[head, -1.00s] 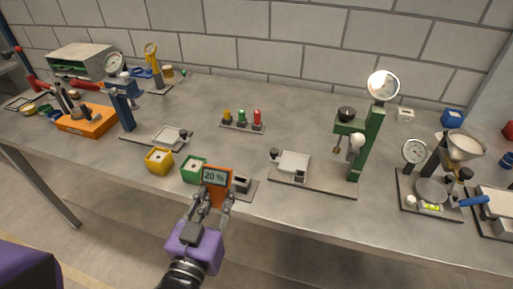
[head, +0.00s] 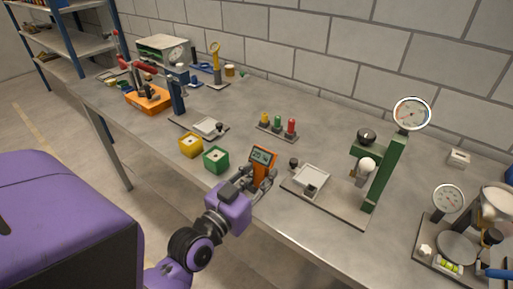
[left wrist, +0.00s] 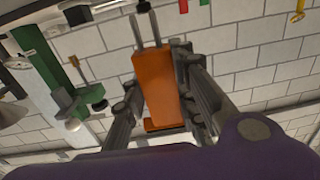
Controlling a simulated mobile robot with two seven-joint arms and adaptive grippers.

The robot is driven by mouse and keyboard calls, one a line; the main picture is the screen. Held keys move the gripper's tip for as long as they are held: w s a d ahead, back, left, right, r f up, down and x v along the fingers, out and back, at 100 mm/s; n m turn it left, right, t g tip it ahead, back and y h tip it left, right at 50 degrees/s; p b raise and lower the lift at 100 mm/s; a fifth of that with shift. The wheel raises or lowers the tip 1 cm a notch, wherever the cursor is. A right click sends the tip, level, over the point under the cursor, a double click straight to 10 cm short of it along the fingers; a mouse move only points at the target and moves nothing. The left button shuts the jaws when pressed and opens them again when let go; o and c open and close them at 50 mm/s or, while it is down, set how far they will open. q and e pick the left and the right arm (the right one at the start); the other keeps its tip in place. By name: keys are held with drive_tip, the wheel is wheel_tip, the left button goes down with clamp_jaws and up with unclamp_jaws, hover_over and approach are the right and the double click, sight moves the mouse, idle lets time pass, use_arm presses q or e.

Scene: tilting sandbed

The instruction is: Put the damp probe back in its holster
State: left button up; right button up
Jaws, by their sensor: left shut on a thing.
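The damp probe (head: 264,156) is an orange body with a dark display at its upper end. My left gripper (head: 262,178) is shut on it at the front edge of the bench. In the left wrist view the orange probe (left wrist: 156,85) sits between the two grey fingers. Two bare metal pins stick out of its end there, pointing to the top of the picture. The holster is not clearly visible in the head view; my gripper and the probe cover that spot. My right gripper is not in view.
A rack with yellow, green and red pegs (head: 278,126) stands behind. Clear bench lies between them.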

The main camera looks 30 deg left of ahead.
use_arm(q)
drive_tip(key=shift+m+h, duration=0.3)
drive_tip(key=shift+h, duration=0.3)
drive_tip(key=w+a+b, duration=0.2)
drive_tip(key=a, duration=0.1)
drive_tip(key=w+a+b, duration=0.1)
drive_tip(key=a, duration=0.1)
drive_tip(key=shift+w+a, duration=0.2)
drive_tip(key=shift+w, duration=0.1)
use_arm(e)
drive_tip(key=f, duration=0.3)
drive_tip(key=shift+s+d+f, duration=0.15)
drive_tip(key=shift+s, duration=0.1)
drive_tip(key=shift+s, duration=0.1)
use_arm(q)
drive_tip(key=shift+f, duration=0.2)
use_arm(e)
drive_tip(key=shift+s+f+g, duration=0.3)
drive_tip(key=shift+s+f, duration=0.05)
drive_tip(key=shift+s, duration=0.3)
use_arm(q)
drive_tip(key=shift+f+b, duration=0.25)
drive_tip(key=shift+b, duration=0.2)
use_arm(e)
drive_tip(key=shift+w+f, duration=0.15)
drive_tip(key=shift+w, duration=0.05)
